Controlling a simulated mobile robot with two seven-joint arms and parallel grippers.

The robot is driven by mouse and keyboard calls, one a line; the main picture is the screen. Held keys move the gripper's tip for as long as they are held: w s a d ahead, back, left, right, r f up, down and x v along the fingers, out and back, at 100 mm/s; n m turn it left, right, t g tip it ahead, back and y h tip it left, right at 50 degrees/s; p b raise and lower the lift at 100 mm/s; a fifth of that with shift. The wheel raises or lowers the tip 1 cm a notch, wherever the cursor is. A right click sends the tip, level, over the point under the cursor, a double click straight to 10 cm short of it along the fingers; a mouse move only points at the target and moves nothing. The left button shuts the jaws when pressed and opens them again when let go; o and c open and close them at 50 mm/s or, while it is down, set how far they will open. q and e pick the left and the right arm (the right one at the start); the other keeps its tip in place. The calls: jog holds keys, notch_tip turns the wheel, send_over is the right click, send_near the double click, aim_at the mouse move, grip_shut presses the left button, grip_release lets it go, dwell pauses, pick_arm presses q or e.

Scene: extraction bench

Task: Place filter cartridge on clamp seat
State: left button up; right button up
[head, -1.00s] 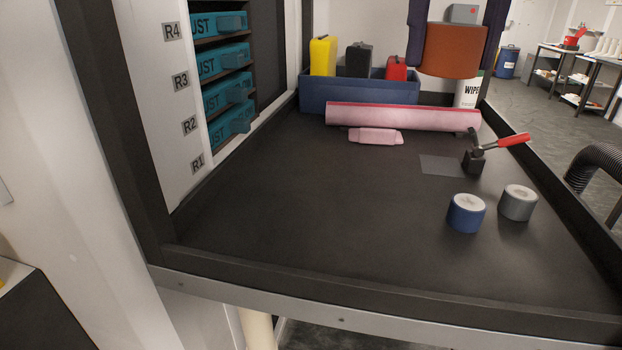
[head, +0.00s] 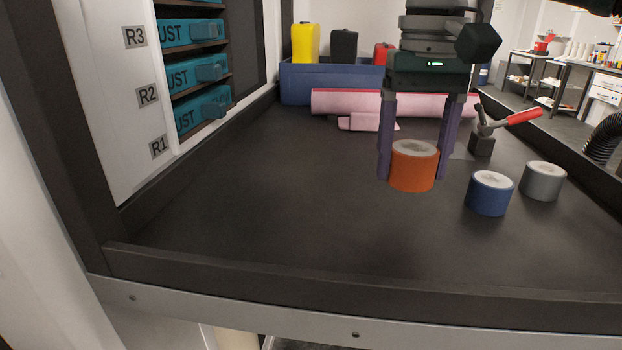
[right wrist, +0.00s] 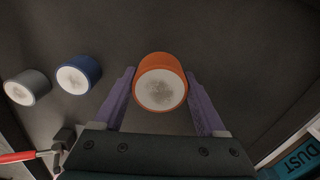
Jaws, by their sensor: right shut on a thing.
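The orange filter cartridge (head: 413,168), with a pale round top, is upright between the purple fingers of my right gripper (head: 413,172). The right wrist view shows the cartridge (right wrist: 160,82) between both fingers (right wrist: 160,100). I cannot tell whether its base touches the bench. The red-handled toggle clamp (head: 482,140) stands to the right of the gripper. A flat grey patch, seemingly the clamp seat (head: 461,153), lies beside the clamp, partly hidden by the gripper. My left gripper is not in view.
A blue cartridge (head: 489,194) and a grey cartridge (head: 542,181) stand on the bench (head: 270,200) to the right. A pink roll (head: 345,102) and blue bin (head: 300,85) lie behind. Teal boxes (head: 195,74) fill the left rack. The bench's left and front areas are clear.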

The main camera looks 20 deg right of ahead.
aim_at(401, 221)
jog(key=shift+f, duration=2.95)
jog(key=shift+f, duration=0.15)
jog(key=o, duration=1.4)
